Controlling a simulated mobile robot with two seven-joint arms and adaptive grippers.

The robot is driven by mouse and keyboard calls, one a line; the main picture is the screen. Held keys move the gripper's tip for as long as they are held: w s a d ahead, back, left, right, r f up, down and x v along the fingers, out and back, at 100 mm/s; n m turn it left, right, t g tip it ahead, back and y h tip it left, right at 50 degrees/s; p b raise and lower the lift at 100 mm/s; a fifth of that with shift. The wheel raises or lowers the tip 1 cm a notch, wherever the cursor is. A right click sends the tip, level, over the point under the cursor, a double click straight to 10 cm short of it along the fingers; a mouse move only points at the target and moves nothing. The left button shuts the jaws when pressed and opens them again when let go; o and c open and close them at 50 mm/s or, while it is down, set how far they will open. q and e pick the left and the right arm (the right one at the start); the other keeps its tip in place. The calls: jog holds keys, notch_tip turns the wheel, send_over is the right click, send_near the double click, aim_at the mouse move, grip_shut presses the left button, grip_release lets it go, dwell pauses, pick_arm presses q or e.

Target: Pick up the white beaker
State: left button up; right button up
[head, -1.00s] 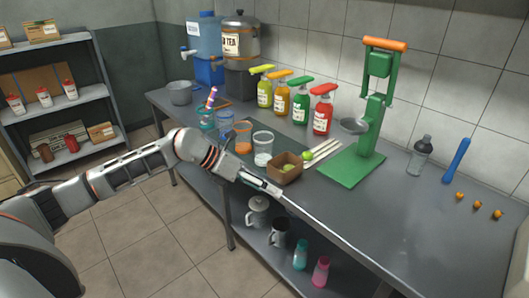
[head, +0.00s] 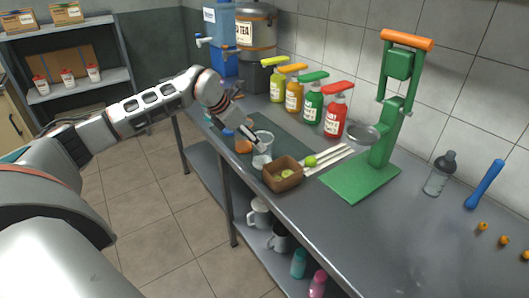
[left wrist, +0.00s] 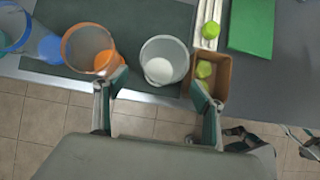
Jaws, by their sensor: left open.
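The white beaker (head: 262,158) is a clear cup with white content, standing on the dark mat near the counter's front edge. It also shows in the left wrist view (left wrist: 164,72), ahead of and between the fingers. My left gripper (left wrist: 160,88) is open and empty, its fingers apart on the near side of the beaker. In the head view my left gripper (head: 255,140) is at the beaker and hides part of it.
An orange cup (left wrist: 88,48) stands close left of the beaker, near the left finger. A brown box (head: 283,175) with green fruit stands close right, by the other finger. Bottles, a green press (head: 390,120) and pale sticks (head: 328,160) are further back and right.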

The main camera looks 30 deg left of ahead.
aim_at(260, 159)
pick_arm(q)
jog(key=x, duration=0.5)
jog(key=shift+w+d+f, duration=0.15)
jog(key=shift+w+d, duration=0.05)
jog(key=shift+d, duration=0.05)
jog(key=c, duration=1.2)
